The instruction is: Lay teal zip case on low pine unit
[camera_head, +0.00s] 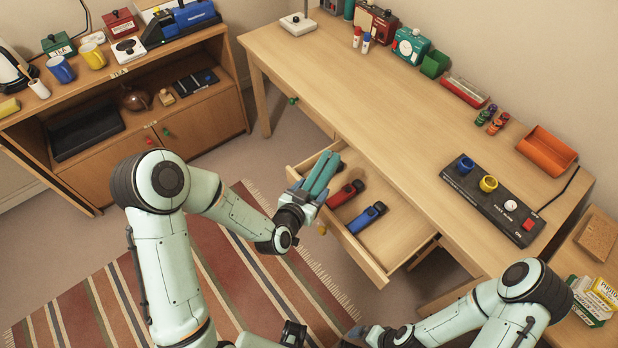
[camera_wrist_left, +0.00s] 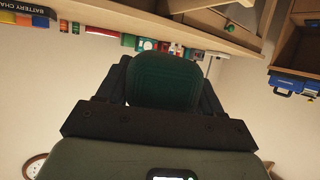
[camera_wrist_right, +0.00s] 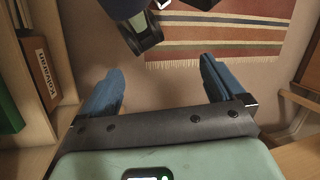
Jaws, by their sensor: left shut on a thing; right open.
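My left gripper (camera_head: 312,190) is raised over the left end of the open desk drawer. It is shut on the teal zip case (camera_head: 323,172), which stands up between the fingers. In the left wrist view the case (camera_wrist_left: 165,80) looks dark green and fills the space between the fingers. A low light-wood unit (camera_head: 566,262), which may be the low pine unit, stands at the lower right, partly out of frame. My right gripper (camera_wrist_right: 160,88) is open and empty in its wrist view, over the floor; in the head view it is at the bottom edge.
The open drawer (camera_head: 385,262) holds a red item (camera_head: 345,193) and a blue item (camera_head: 367,218). A cork block (camera_head: 597,234) and small boxes (camera_head: 597,298) are on the right unit. The desk (camera_head: 390,110) has a black panel (camera_head: 492,200). A wooden sideboard (camera_head: 205,110) stands left.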

